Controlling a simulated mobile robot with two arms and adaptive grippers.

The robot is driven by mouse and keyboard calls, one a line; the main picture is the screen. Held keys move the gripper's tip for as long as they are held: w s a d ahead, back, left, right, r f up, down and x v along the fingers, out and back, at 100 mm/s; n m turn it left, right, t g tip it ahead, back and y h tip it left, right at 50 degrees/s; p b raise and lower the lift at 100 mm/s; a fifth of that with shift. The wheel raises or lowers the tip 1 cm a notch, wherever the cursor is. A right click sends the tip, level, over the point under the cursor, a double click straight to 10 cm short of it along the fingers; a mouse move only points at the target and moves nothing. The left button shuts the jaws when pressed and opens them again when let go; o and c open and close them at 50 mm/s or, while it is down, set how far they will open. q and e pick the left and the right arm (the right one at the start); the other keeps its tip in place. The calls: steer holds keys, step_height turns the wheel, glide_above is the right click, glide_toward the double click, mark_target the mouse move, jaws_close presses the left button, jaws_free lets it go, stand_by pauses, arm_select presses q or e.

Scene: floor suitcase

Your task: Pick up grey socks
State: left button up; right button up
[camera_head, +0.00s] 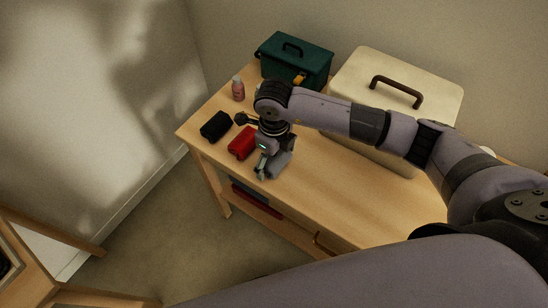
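The grey socks (281,163), a small rolled bundle, are on the wooden table near its front edge, right of the red roll. My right gripper (264,172) points down at the grey socks, with one finger at their left side. The other finger is hard to make out, so I cannot tell whether the gripper is closed on them. The socks seem to be at table height. My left gripper is not in view.
A red roll (242,142) and a black roll (216,126) lie left of the gripper. A small pink bottle (238,90), a green toolbox (312,65) and a cream case (355,68) stand behind. The table (340,200) is clear at front right.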

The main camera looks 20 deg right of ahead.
steer(key=c, duration=0.9)
